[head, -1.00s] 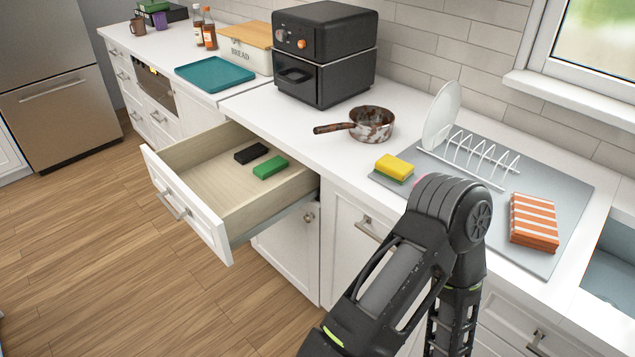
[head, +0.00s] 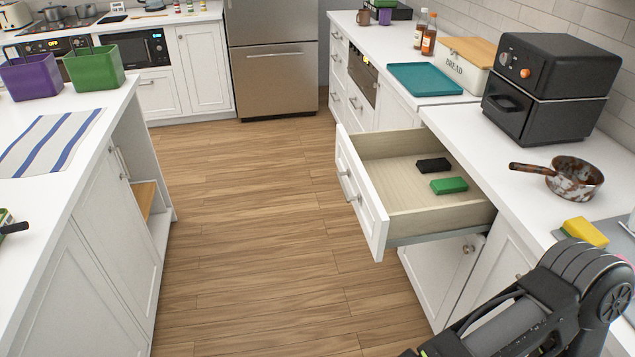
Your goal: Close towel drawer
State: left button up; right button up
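The open drawer (head: 364,190) sticks out from the right-hand counter into the aisle, its white front and metal handle (head: 349,186) facing left. Inside lie a black block (head: 433,165) and a green block (head: 449,185); no towel shows in it. My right arm comes in at the bottom right, in front of the counter, apart from the drawer. Its gripper is out of the frame.
The wood floor (head: 260,230) between the counters is clear. A white island (head: 100,230) stands on the left. On the right counter are a black toaster oven (head: 545,85), a rusty pan (head: 574,178), a yellow sponge (head: 584,232) and a teal tray (head: 425,78).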

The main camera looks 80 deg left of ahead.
aim_at(395, 204)
jog(key=u, duration=0.45)
jog(key=l+u, duration=0.1)
jog(key=u, duration=1.7)
jog(key=k+u, duration=0.1)
jog(key=u, duration=0.35)
